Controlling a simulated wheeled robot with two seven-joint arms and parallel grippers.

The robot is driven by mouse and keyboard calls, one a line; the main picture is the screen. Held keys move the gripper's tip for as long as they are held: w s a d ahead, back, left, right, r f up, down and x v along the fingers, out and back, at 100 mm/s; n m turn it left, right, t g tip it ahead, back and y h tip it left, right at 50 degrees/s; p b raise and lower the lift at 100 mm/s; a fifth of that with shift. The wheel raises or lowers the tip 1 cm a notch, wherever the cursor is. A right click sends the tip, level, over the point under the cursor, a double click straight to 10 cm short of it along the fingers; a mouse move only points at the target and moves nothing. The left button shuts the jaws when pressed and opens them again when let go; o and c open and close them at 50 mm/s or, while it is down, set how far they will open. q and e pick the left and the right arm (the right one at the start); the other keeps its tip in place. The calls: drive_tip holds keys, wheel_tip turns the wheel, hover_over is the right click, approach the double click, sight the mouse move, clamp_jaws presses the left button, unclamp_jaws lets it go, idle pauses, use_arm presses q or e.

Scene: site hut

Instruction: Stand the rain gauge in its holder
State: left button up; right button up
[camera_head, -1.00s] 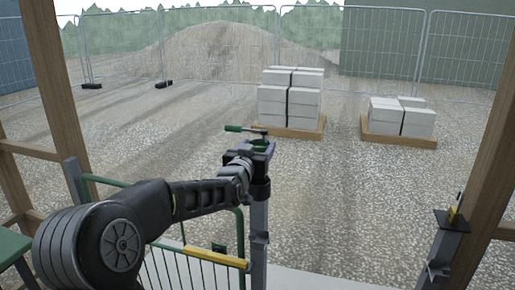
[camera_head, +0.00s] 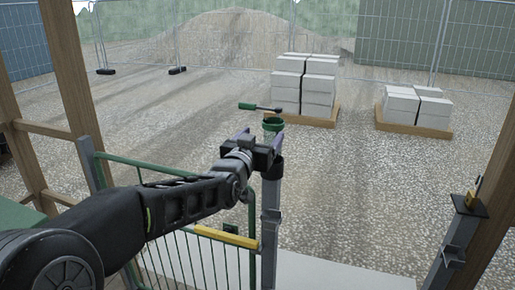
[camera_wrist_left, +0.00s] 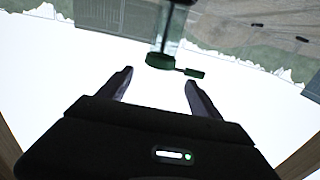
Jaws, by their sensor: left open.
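The rain gauge, with a green rim (camera_head: 272,124) and a short green-ended handle above it, stands upright over the top of a grey post. The holder, a dark collar (camera_head: 271,168) on that post, is partly covered by my gripper, so how deep the gauge sits is hard to tell. My left gripper (camera_head: 262,139) is open, just on the near side of the gauge. In the left wrist view the green rim (camera_wrist_left: 160,61) and clear tube lie beyond the open fingertips (camera_wrist_left: 157,78), with a gap and nothing between them. My right gripper is not in view.
A green gate with a yellow bar (camera_head: 226,237) stands below my left arm. A grey post with a latch plate (camera_head: 470,205) is at right, by a timber upright. Stacked blocks (camera_head: 318,80) sit on pallets farther off on open gravel.

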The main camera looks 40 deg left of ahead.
use_arm(q)
drive_tip(key=v, duration=0.3)
idle(0.9)
drive_tip(key=w+d+f+g+h, duration=0.2)
drive_tip(key=d+f, duration=0.3)
drive_tip(key=f, duration=0.7)
drive_tip(key=w+d+f+g+h, duration=0.25)
drive_tip(key=d+f, duration=0.25)
drive_tip(key=f, duration=0.7)
drive_tip(key=s+d+f+m+g+h, duration=0.1)
drive_tip(key=s+d+f+g, duration=0.1)
drive_tip(key=d+f, duration=0.45)
drive_tip(key=s+d+f+g+h, duration=0.15)
drive_tip(key=d+f, duration=0.25)
drive_tip(key=f, duration=0.5)
drive_tip(key=s+d+f+g+h, duration=0.1)
drive_tip(key=s+d+f+g, duration=0.1)
drive_tip(key=s+d+f, duration=0.3)
drive_tip(key=s+d+f+g+h, duration=0.1)
drive_tip(key=s+d+f+g, duration=0.2)
drive_tip(key=s, duration=0.9)
drive_tip(key=s+d+f+m+g+h, duration=0.1)
drive_tip(key=s+d+f+g, duration=0.2)
drive_tip(key=s+d+f, duration=0.6)
wheel_tip(320, 180, down, 4)
drive_tip(key=shift+s+d+r, duration=0.15)
drive_tip(key=shift+s+r, duration=0.05)
drive_tip(key=shift+r, duration=0.05)
